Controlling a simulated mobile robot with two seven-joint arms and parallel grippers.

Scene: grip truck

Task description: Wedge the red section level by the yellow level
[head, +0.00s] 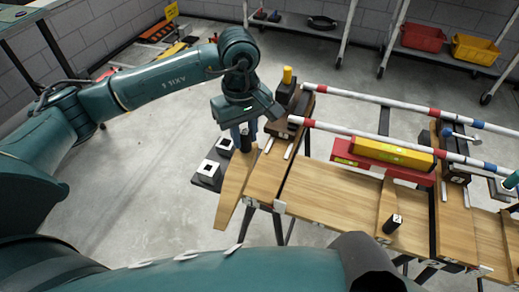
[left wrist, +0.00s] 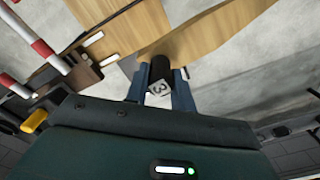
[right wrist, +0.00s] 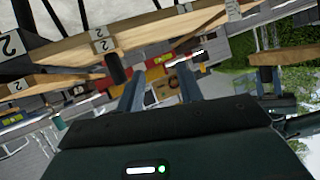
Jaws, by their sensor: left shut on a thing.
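My left gripper (head: 244,136) is shut on the dark knob (left wrist: 160,68) of a wooden wedge (head: 236,188) at the left end of the wooden bench; the knob's tag reads 3 in the left wrist view. The wedge tapers toward the front. The yellow level (head: 393,152) lies along the red section (head: 345,157) at the far side of the bench. I cannot tell the bubble's position. A second black knob (head: 391,224) stands on a wooden piece farther right. In the right wrist view my right gripper (right wrist: 160,92) has its fingers apart, with nothing between them.
Two red-and-white pipes (head: 350,144) run across the bench. Black blocks with white squares (head: 208,174) sit left of the wedge. A blue-headed hammer (head: 449,132) lies at the right. Red (head: 423,37) and yellow (head: 474,49) bins stand on a back shelf.

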